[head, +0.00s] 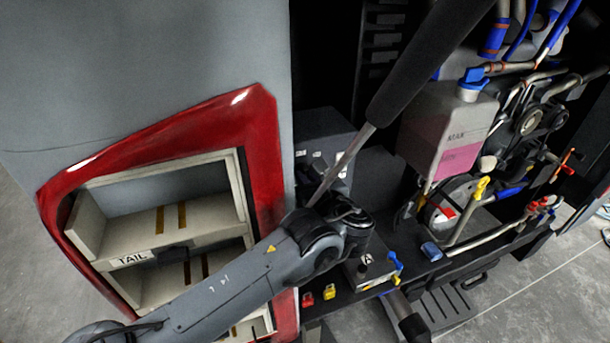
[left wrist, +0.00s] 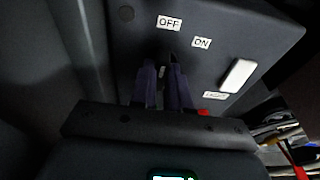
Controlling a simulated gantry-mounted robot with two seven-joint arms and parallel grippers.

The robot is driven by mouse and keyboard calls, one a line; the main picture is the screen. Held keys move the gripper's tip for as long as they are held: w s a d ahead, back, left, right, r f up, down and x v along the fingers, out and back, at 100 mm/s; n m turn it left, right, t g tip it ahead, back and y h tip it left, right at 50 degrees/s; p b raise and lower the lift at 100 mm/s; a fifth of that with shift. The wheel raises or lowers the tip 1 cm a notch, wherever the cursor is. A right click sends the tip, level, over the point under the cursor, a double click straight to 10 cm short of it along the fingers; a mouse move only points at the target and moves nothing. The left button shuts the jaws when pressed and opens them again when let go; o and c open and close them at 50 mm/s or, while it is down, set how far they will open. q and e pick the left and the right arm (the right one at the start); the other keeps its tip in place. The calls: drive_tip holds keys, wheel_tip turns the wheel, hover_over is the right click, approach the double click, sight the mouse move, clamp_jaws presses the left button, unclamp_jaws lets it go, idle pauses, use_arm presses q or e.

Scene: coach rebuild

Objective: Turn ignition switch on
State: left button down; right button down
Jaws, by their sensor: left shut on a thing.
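In the left wrist view, a dark switch panel (left wrist: 235,35) carries an OFF label (left wrist: 168,23), an ON label (left wrist: 202,43) and a white rocker (left wrist: 238,75). My left gripper (left wrist: 162,72) is at the panel just below the OFF label, its two dark fingers close together. It is shut on a small part there, apparently the ignition switch, mostly hidden between the fingers. The switch's exact angle cannot be told. In the head view my left arm reaches in to the dark panel area (head: 322,128); its wrist hides the fingertips. My right gripper is not in view.
A black strut (head: 425,60) slants down close to my left wrist. A red-framed hatch with TAIL shelves (head: 160,222) stands at the left. A coolant tank (head: 447,130), hoses and a yellow-handled dipstick (head: 481,188) are at the right. Small red and yellow padlocks (head: 330,292) sit below.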

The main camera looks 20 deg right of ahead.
use_arm(q)
drive_tip(key=shift+f+m+y+p, duration=0.1)
drive_tip(key=shift+m+y+p, duration=0.4)
drive_tip(key=shift+m, duration=0.7)
drive_tip(key=shift+m+y+p, duration=0.3)
drive_tip(key=shift+m+p, duration=0.3)
drive_tip(key=shift+m, duration=0.6)
drive_tip(key=shift+f+m+t+y+b, duration=0.15)
drive_tip(key=shift+m+y+b, duration=0.25)
drive_tip(key=shift+m, duration=0.9)
drive_tip(key=shift+r+m+t+y+b, duration=0.15)
drive_tip(key=shift+m+b, duration=0.4)
drive_tip(key=shift+m, duration=0.75)
drive_tip(key=shift+f, duration=0.1)
